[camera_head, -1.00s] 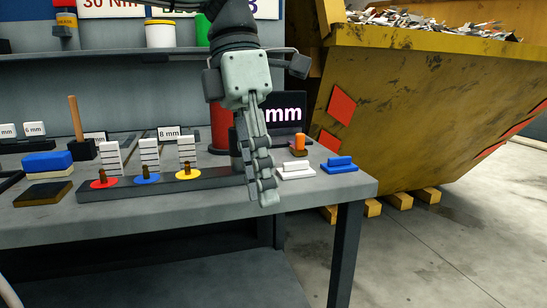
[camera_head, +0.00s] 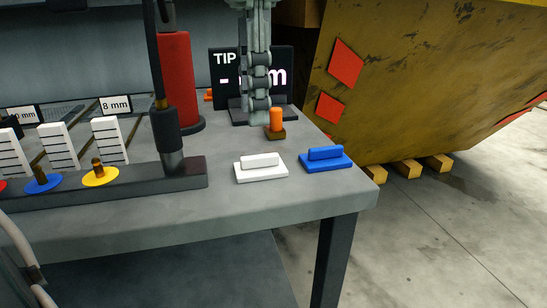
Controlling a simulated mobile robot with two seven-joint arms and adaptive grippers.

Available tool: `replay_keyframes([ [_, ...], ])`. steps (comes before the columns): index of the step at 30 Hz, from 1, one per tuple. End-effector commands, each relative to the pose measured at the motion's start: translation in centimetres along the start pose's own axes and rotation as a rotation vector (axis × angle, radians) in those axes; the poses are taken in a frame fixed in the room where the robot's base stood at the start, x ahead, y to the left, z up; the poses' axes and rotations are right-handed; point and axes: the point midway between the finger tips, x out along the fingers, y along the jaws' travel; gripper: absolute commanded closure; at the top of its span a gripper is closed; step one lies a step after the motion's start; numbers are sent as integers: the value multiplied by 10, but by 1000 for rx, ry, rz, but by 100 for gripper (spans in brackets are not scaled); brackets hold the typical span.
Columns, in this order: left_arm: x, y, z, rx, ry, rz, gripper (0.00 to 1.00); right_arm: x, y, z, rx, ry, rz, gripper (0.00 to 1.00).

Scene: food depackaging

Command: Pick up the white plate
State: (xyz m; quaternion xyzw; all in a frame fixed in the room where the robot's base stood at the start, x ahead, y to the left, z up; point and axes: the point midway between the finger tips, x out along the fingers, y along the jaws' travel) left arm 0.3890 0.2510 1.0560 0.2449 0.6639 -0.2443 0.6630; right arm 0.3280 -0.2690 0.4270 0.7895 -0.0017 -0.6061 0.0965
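The white plate (camera_head: 260,170) is a small flat piece with a raised bar on top. It lies on the grey workbench near its right front corner, left of a similar blue plate (camera_head: 327,158). My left gripper (camera_head: 258,118) hangs with its fingers down, behind and above the white plate in the picture, apart from it. The fingers are seen edge-on and overlap, so the gap between them is hidden. Nothing shows held. My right gripper is not in view.
An orange-topped peg (camera_head: 276,120) stands just right of the fingertips. A black sign (camera_head: 228,70) and red cylinder (camera_head: 177,80) stand behind. A dark rack (camera_head: 130,184) with coloured discs is at left. The bench surface before the white plate is clear.

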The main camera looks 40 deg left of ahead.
Motion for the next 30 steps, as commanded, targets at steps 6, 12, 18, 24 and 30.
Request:
replay_keyframes([
  [6, 26, -2, 0, 1, 2, -2, 67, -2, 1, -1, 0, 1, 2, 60],
  [12, 57, -4, 2, 0, 3, -2, 67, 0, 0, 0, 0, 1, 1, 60],
  [18, 66, -3, 2, 0, -2, 2, 67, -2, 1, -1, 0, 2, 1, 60],
  [24, 66, -3, 2, 0, -2, 1, 73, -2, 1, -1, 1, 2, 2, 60],
  [30, 66, -3, 2, 0, -2, 1, 98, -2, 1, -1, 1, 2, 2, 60],
])
